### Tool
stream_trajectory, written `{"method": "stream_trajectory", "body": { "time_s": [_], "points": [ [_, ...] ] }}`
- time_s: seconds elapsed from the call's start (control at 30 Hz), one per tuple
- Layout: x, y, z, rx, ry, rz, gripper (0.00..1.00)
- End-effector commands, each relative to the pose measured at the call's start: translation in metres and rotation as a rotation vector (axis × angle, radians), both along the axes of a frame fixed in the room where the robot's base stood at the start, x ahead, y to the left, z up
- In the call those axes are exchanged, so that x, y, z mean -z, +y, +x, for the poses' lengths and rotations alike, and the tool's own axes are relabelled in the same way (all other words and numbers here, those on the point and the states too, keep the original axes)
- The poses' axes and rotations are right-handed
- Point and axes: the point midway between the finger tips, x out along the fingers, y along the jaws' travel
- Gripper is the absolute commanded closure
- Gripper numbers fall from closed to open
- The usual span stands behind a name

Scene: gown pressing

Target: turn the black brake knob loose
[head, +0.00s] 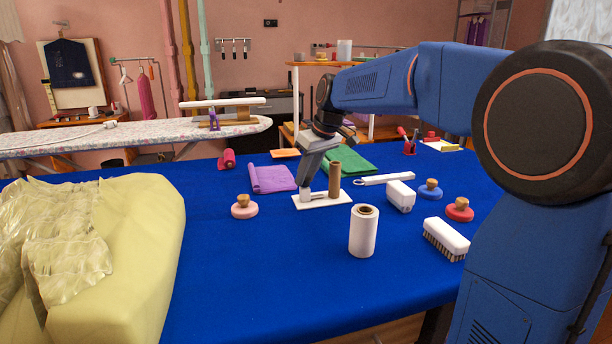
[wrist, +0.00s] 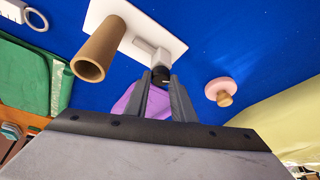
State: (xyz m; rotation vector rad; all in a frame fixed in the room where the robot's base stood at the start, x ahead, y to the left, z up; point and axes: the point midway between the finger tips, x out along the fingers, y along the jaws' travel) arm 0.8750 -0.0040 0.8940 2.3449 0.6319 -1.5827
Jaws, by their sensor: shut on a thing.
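The black brake knob (wrist: 160,74) is between my fingertips in the wrist view. It sits on the end of a small white block (wrist: 144,52) on a white base plate (wrist: 165,40). My gripper (wrist: 160,82) is shut on the knob. A brown cardboard tube (wrist: 98,50) stands upright on the same plate, beside the block. In the head view my gripper (head: 305,190) reaches down at the left end of the base plate (head: 338,201), left of the brown tube (head: 335,178). There the fingers hide the knob.
A white roll (head: 363,232) stands in front of the plate. A pink-based knobbed disc (head: 244,208) is to its left, and purple cloth (head: 272,178) and green cloth (head: 350,162) lie behind. A white block (head: 400,196), brush (head: 446,239) and discs are right.

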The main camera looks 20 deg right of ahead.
Motion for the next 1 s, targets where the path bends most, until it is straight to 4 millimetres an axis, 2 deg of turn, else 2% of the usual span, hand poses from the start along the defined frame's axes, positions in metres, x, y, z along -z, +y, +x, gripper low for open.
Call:
{"method": "stream_trajectory", "body": {
  "time_s": [0.3, 0.8, 0.83, 0.9, 1.0],
  "points": [
    [0.0001, -0.0007, 0.0006, -0.108, 0.0, -0.001, 1.0],
    [0.0002, -0.0007, 0.0004, -0.127, 0.001, -0.001, 1.0],
    [0.0002, -0.0007, 0.0004, -0.127, 0.001, -0.001, 0.75],
    [0.0003, -0.0007, 0.0004, -0.127, 0.001, -0.001, 0.59],
    [0.0003, -0.0005, 0.0004, -0.127, 0.001, -0.001, 0.59]
  ]
}}
